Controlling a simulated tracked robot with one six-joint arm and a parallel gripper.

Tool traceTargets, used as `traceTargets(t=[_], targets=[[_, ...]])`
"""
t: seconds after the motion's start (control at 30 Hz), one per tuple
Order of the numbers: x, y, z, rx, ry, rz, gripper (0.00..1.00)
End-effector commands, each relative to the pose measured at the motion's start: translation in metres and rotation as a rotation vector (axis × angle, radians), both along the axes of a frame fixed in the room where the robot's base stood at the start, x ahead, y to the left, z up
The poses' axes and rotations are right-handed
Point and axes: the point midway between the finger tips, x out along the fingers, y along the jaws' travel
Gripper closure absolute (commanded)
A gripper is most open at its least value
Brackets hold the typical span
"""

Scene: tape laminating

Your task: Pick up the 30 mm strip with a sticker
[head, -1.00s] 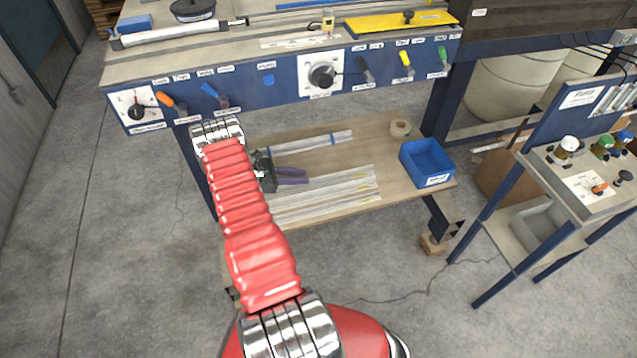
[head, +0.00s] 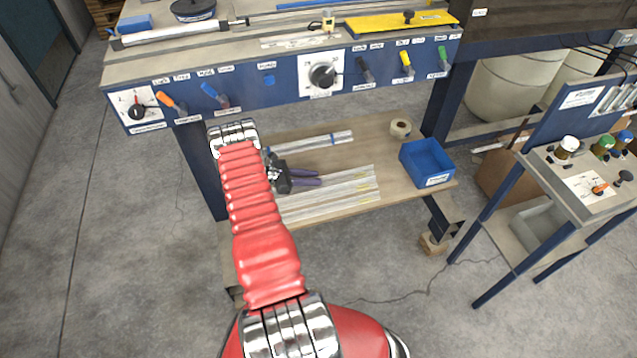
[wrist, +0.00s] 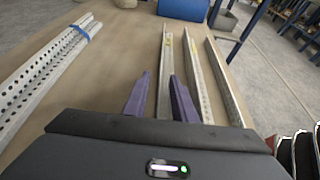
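Several long pale strips (head: 330,194) lie side by side on the wooden lower shelf, some with small yellow marks near their right ends. The wrist view shows three: a left strip (wrist: 165,58) with a yellow sticker (wrist: 168,39), a middle strip (wrist: 194,75) with a yellow mark, and a right strip (wrist: 225,82) with no sticker that I can make out. I cannot read their widths. My gripper (head: 319,178) has two purple fingers; they are apart in the wrist view (wrist: 160,74), with the left strip showing between them. I see no grip on it.
A bundle of perforated strips with a blue band (wrist: 45,80) lies to the left in the wrist view. A blue bin (head: 427,163) and a tape roll (head: 401,128) stand at the shelf's right. The bench front (head: 290,86) with its knobs overhangs the shelf (head: 375,145).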

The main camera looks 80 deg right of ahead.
Motion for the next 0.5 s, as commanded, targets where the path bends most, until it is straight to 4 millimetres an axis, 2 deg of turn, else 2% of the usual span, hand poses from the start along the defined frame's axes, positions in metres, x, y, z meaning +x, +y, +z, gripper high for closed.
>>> traceTargets(t=[0.17, 0.5], targets=[[0.0001, 0.0001, 0.0002, 0.0, 0.0, 0.0, 0.76], [0.0002, 0.0001, 0.0002, 0.0, 0.0, 0.0, 1.0]])
